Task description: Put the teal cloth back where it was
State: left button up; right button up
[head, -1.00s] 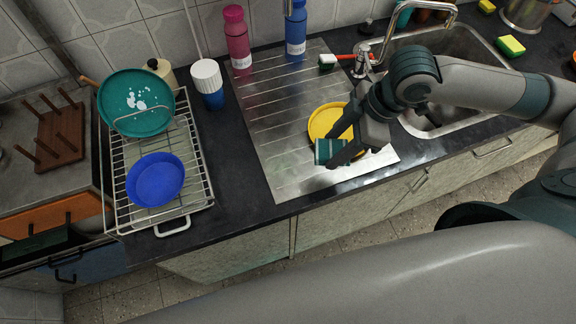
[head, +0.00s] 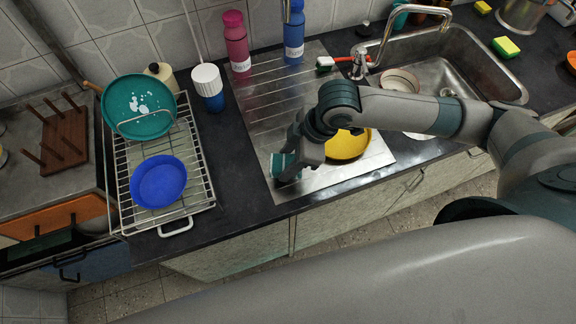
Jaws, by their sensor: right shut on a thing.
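The teal cloth (head: 281,164) is in my right gripper (head: 285,174), which is shut on it. The gripper holds it over the left front part of the steel drainboard (head: 262,112). Only a small part of the cloth shows; the gripper hides the rest. I cannot tell whether the cloth touches the drainboard. My left gripper is not in view.
A yellow dish (head: 348,145) lies on the drainboard, partly behind my right arm. Left of it, a wire rack (head: 205,185) holds a teal pan (head: 150,122) and a blue bowl (head: 158,181). A white-topped blue cup (head: 208,88) and bottles (head: 237,45) stand behind. Dark counter between rack and drainboard is clear.

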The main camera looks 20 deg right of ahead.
notch_tip(320, 180, down, 3)
jog(key=shift+f+p, duration=0.2)
jog(key=shift+p, duration=0.35)
jog(key=shift+f, duration=0.3)
jog(key=o, duration=0.9)
jog(key=shift+f, duration=0.1)
jog(key=shift+o, duration=0.2)
jog(key=shift+d+r, duration=0.15)
jog(key=shift+r, duration=0.3)
jog(key=b+v, duration=0.1)
jog(key=v, duration=1)
jog(key=shift+r+b, duration=0.15)
jog(key=shift+b, duration=0.15)
